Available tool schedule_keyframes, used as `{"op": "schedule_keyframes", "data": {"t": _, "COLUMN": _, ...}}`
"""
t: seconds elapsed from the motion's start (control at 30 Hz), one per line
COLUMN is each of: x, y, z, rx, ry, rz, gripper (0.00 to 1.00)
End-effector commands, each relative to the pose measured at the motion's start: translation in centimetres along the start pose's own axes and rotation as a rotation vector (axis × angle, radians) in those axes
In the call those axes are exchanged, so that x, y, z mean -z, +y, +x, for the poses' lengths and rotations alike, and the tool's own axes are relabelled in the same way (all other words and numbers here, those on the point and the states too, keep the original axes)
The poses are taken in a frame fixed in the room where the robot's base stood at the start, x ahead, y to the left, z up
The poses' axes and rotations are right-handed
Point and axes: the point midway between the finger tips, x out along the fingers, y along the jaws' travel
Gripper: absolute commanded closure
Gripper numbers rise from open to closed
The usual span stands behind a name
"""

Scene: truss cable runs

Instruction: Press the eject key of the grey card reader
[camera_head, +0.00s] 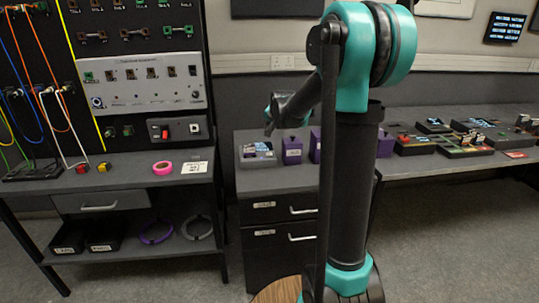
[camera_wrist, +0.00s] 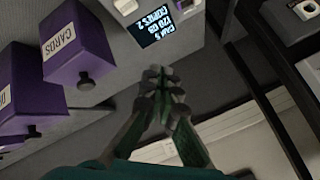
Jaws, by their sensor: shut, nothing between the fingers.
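The grey card reader (camera_head: 258,160) stands on the drawer cabinet's top, left of the purple boxes. Its lit dark display (camera_wrist: 158,22) shows at the top of the wrist view, with a small pale block (camera_wrist: 125,5) beside it. I cannot tell whether that block is the eject key. My gripper (camera_head: 269,128) is above the reader in the head view. In the wrist view my gripper (camera_wrist: 163,72) has its fingertips together and empty, just below the display in the picture. I cannot tell whether it touches the reader.
A purple box labelled CARDS (camera_wrist: 77,45) with a dark knob stands near the reader; another purple box (camera_wrist: 22,92) is farther left. A bench with a cable panel (camera_head: 145,85) stands at left. A table at right holds several dark devices (camera_head: 465,148).

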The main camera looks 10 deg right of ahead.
Motion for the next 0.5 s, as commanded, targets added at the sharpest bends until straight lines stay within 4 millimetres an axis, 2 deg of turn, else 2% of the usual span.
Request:
{"op": "schedule_keyframes", "data": {"t": 0.17, "x": -0.3, "y": 0.4, "z": 0.5, "rx": 0.000, "ry": 0.000, "rz": 0.000, "gripper": 1.00}}
{"op": "schedule_keyframes", "data": {"t": 0.5, "x": -2.5, "y": 2.5, "z": 3.5, "rx": 0.000, "ry": 0.000, "rz": -0.001, "gripper": 1.00}}
